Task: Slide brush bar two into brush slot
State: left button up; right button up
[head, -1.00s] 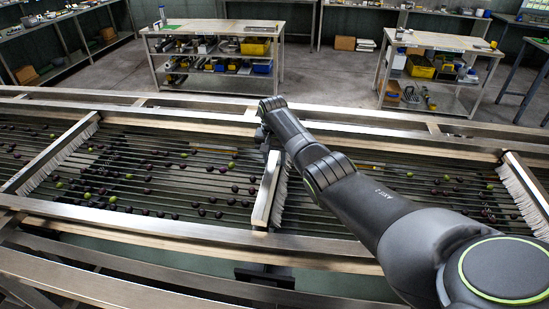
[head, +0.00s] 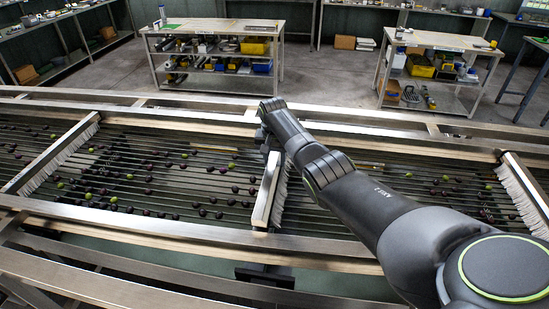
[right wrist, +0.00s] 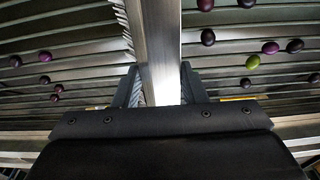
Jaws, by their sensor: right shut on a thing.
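The middle brush bar (head: 267,200), a metal bar with white bristles, lies across the rollers between the far and near rails. I take it for brush bar two. My right gripper (head: 268,150) is at its far end. In the right wrist view, the gripper (right wrist: 160,92) has one finger on each side of the bar (right wrist: 160,45) and is shut on it. The bar's near end is at the near rail (head: 180,233). The brush slot is not clearly visible, and I cannot tell whether the bar is seated. My left gripper is not in view.
Other brush bars cross the rollers at left (head: 52,155) and right (head: 524,195). Dark and green olives (head: 232,166) lie on the rollers (head: 150,170). The far rail (head: 180,114) lies beneath my right arm. Workbenches (head: 210,27) stand beyond the machine.

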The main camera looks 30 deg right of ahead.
aim_at(274, 163)
jog(key=shift+f+b, duration=1)
jog(key=shift+f, duration=0.3)
jog(key=o, duration=1.4)
jog(key=shift+c, duration=0.2)
jog(key=shift+s, duration=0.1)
jog(key=shift+r, duration=0.4)
notch_tip(274, 163, up, 17)
jog(key=s+a+b, duration=0.1)
jog(key=shift+s+a+f, duration=0.15)
jog(key=shift+s+f, duration=0.05)
jog(key=shift+s, duration=0.15)
